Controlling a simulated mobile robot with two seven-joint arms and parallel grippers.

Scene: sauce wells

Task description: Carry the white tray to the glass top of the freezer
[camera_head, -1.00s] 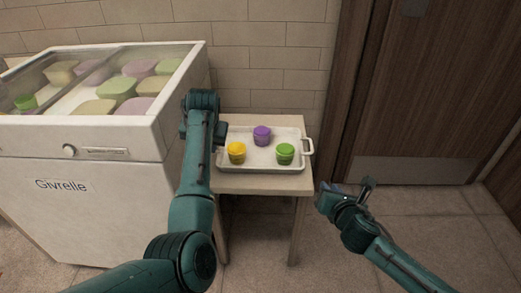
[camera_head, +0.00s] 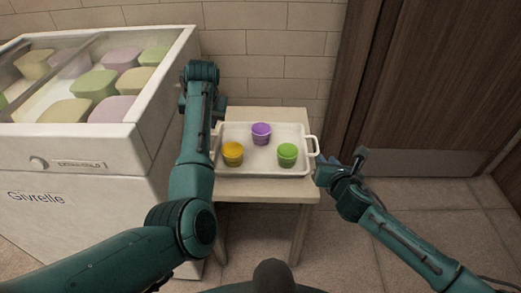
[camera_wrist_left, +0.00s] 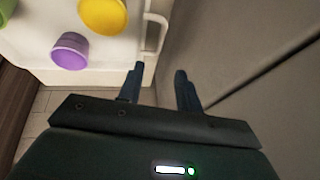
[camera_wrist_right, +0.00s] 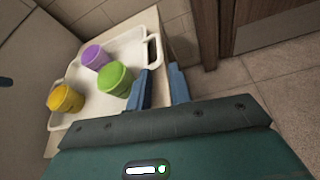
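The white tray (camera_head: 262,164) sits on a small wooden table and holds a yellow cup (camera_head: 232,153), a purple cup (camera_head: 261,134) and a green cup (camera_head: 287,155). The freezer's glass top (camera_head: 62,86) is at the left, with pastel tubs under it. My left gripper (camera_wrist_left: 159,72) is open and empty, its fingertips just short of the tray's left handle (camera_wrist_left: 161,34); in the head view my arm mostly hides it. My right gripper (camera_head: 345,164) is open and empty just outside the right handle (camera_head: 315,147), which lies just ahead of its fingertips in the right wrist view.
The wooden table (camera_head: 262,188) stands close beside the white freezer body (camera_head: 80,225). A tiled wall (camera_head: 265,65) is behind the table. A brown door (camera_head: 440,80) is at the right. The tiled floor to the right is clear.

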